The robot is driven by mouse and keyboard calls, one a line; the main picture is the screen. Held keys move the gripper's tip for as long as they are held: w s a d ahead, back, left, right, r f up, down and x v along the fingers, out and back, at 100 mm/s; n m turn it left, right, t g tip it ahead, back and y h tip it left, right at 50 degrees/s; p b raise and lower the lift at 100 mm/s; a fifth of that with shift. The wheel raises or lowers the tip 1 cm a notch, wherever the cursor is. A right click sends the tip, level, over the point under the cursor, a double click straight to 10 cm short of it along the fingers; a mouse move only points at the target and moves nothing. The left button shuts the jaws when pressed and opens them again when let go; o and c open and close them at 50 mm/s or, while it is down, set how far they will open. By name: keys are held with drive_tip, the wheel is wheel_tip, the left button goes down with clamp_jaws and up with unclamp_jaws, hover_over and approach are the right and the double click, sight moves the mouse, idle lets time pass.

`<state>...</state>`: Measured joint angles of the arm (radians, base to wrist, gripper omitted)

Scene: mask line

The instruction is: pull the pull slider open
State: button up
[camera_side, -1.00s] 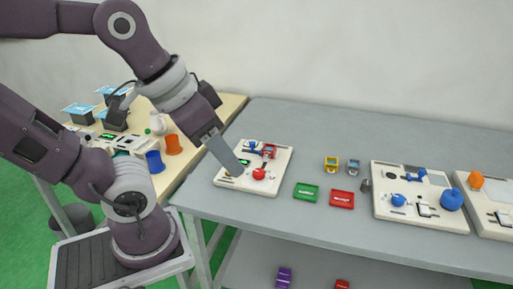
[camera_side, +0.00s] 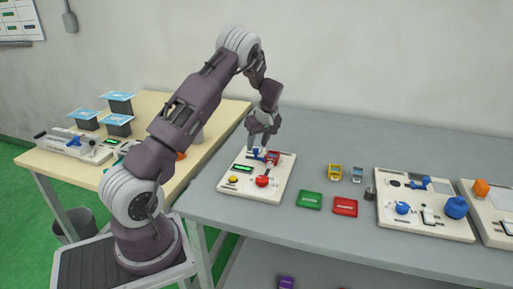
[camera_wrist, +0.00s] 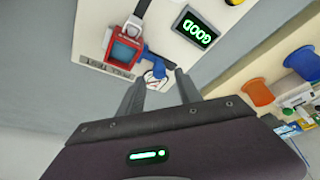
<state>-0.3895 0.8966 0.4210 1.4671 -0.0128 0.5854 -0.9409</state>
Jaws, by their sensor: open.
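I cannot tell for certain which part is the pull slider. My gripper (camera_side: 264,142) is open and points down over the back of the left white panel (camera_side: 242,186). A blue bar (camera_side: 257,155) lies close to the fingertips, beside a red unit (camera_side: 273,157). In the wrist view the red unit (camera_wrist: 109,45) has a blue screen, and the blue bar (camera_wrist: 157,58) lies just beyond the fingertips. Whether the fingers touch anything is unclear.
The panel carries a green-lit display (camera_wrist: 196,27) reading GOOD, a yellow button (camera_side: 233,180) and a red knob (camera_side: 262,181). Green (camera_side: 310,200) and red (camera_side: 345,206) trays lie to the right. Another panel (camera_side: 425,223) stands further right, with clear grey tabletop behind.

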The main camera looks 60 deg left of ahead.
drive_tip(key=shift+x, duration=1.35)
drive_tip(key=shift+d, duration=0.1)
clamp_jaws()
